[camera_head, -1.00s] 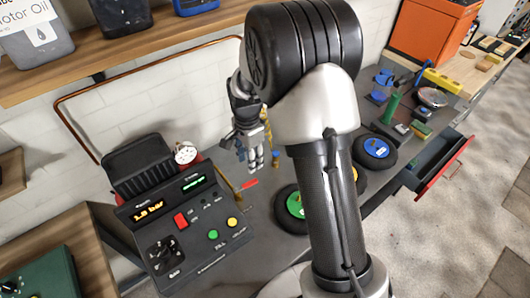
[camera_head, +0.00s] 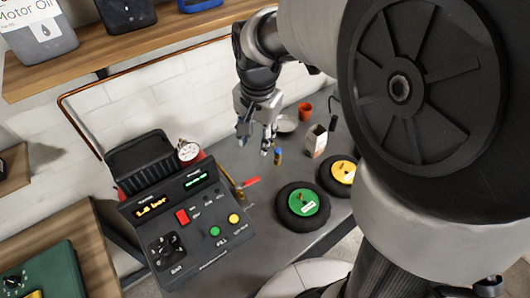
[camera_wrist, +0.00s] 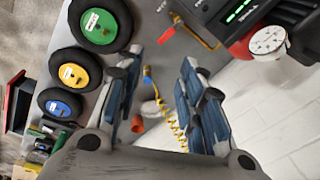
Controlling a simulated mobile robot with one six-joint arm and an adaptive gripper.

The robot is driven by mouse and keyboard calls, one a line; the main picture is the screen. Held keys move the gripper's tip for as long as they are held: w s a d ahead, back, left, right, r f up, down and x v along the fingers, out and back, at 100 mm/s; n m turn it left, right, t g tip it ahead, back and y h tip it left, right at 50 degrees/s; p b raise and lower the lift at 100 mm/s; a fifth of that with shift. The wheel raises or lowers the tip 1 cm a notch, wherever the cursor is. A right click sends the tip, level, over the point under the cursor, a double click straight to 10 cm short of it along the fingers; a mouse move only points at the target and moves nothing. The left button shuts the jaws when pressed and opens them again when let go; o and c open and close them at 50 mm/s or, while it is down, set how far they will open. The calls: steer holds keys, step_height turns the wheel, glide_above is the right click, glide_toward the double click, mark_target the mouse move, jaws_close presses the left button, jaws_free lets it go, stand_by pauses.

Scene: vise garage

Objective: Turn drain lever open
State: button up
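The drain lever (camera_head: 250,181) is a small red handle on a brass pipe fitting (camera_head: 238,194), at the right side of the black control console (camera_head: 190,215). In the wrist view the red lever (camera_wrist: 166,36) shows near the top, beside the brass pipe (camera_wrist: 195,30). My gripper (camera_head: 256,138) is above and behind the lever in the head view, apart from it. The wrist view shows my gripper (camera_wrist: 161,60) with its fingers spread and nothing between them; the lever lies beyond the fingertips. The console display reads about 1.8 bar.
A round gauge (camera_head: 188,152) stands behind the console. Wheels with green (camera_head: 303,202) and yellow (camera_head: 343,172) hubs lie to the right. A blue-ended fitting (camera_wrist: 147,76) with a coiled yellow hose (camera_wrist: 176,122) is nearby. A carton (camera_head: 316,140) and orange cup (camera_head: 305,111) stand farther back.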

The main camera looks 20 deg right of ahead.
steer(key=s+r+n+t+b, duration=0.1)
steer(key=s+r+n, duration=0.2)
steer(key=s, duration=0.6)
steer(key=shift+a+n+b, duration=0.3)
steer(key=shift+a+n, duration=0.1)
steer(key=shift+n, duration=0.4)
steer(key=shift+r, duration=0.1)
